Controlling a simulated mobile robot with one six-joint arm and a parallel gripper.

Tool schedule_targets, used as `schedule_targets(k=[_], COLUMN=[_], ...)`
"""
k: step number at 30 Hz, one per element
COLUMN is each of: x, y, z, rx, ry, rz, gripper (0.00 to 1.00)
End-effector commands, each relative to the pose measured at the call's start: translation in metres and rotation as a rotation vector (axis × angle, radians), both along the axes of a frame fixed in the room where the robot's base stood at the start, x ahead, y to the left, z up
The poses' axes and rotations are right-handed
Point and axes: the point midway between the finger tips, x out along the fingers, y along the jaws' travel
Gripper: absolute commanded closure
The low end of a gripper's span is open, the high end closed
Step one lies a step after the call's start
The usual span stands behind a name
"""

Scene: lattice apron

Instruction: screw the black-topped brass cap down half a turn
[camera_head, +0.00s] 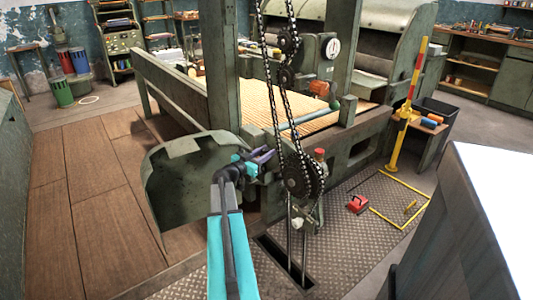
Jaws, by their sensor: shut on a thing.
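My gripper (264,157), with purple fingers, is at the side of the green machine (356,151), left of the chain sprockets. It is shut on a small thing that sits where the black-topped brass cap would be. The cap itself is too small and too covered by the fingers to make out, so I cannot tell its tilt or how far down it sits.
A drive chain (272,85) hangs right of my gripper, around a dark sprocket (297,182). A curved green guard (175,185) stands to the left. A red-topped part (319,153) is near the sprocket. A red object (357,204) lies on the plate floor.

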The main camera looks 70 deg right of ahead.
Motion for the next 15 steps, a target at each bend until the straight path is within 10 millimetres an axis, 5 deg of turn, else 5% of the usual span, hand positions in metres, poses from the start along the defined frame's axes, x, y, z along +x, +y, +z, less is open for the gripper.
schedule_targets(k=[15], x=[0.0002], y=[0.0014], z=[-0.0068], rx=[0.002], ry=[-0.002], rz=[-0.144], gripper=[0.93])
